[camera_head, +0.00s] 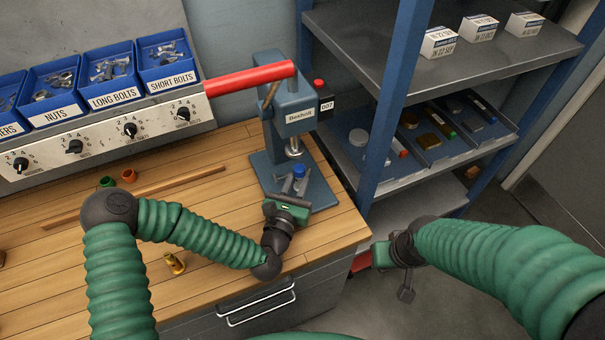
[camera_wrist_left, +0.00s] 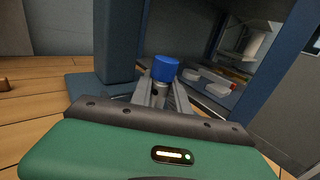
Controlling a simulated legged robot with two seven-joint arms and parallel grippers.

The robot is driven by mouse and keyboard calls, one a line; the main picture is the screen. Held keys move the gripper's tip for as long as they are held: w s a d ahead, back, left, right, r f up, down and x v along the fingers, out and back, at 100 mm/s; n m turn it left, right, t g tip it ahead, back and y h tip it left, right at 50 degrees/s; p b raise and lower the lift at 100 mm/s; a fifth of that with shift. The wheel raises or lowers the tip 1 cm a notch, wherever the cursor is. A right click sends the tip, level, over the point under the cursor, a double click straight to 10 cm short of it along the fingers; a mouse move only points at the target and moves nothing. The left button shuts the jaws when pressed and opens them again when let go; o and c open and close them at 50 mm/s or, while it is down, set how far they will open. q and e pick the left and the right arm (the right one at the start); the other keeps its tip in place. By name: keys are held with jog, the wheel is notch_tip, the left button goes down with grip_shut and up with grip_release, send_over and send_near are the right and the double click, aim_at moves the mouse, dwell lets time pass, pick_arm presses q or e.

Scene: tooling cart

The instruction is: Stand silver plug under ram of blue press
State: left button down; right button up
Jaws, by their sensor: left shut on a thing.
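The blue press (camera_head: 268,125) stands at the right end of the wooden bench, its silver ram (camera_head: 293,148) above a flat blue base plate (camera_head: 322,192). My left gripper (camera_head: 296,183) is over that plate, its fingers shut on a silver plug with a blue top (camera_head: 299,170). In the left wrist view the plug (camera_wrist_left: 161,84) is upright between the two grey fingers. In the head view it appears just below and in front of the ram. Whether its foot touches the plate is hidden. My right gripper (camera_head: 400,257) hangs right of the bench; its fingers are unclear.
The press has a red lever (camera_head: 236,82). A brass part (camera_head: 175,263), a green ring (camera_head: 107,182) and an orange ring (camera_head: 129,176) are on the bench. Blue bins of hardware (camera_head: 110,72) stand at the back. A shelf rack (camera_head: 380,110) is close right of the press.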

pick_arm(q)
jog(key=c, duration=1.6)
grip_release()
jog(key=shift+w, duration=0.1)
jog(key=shift+c, duration=0.2)
jog(key=shift+o, duration=1)
jog(key=shift+a, duration=0.1)
jog(key=shift+o, duration=0.9)
jog(key=shift+s+a+r, duration=0.1)
jog(key=shift+s+a, duration=0.15)
jog(key=shift+a, duration=0.45)
jog(key=shift+s, duration=0.1)
jog(key=v, duration=0.5)
jog(key=d+b+v, duration=0.1)
jog(key=v, duration=0.1)
jog(key=shift+s, duration=0.4)
jog(key=s+p, duration=0.1)
jog(key=s+a+p, duration=0.2)
jog(key=p, duration=0.1)
jog(key=shift+r, duration=0.3)
jog(key=shift+s+a+f, duration=0.1)
jog(key=shift+s, duration=0.15)
jog(key=shift+d+f, duration=0.15)
jog(key=shift+d, duration=0.2)
pick_arm(e)
jog(key=shift+w+a+v, duration=0.15)
jog(key=shift+v, duration=0.75)
jog(key=shift+w+a+v, duration=0.1)
jog(key=shift+w+v, duration=0.05)
jog(key=shift+v, duration=0.75)
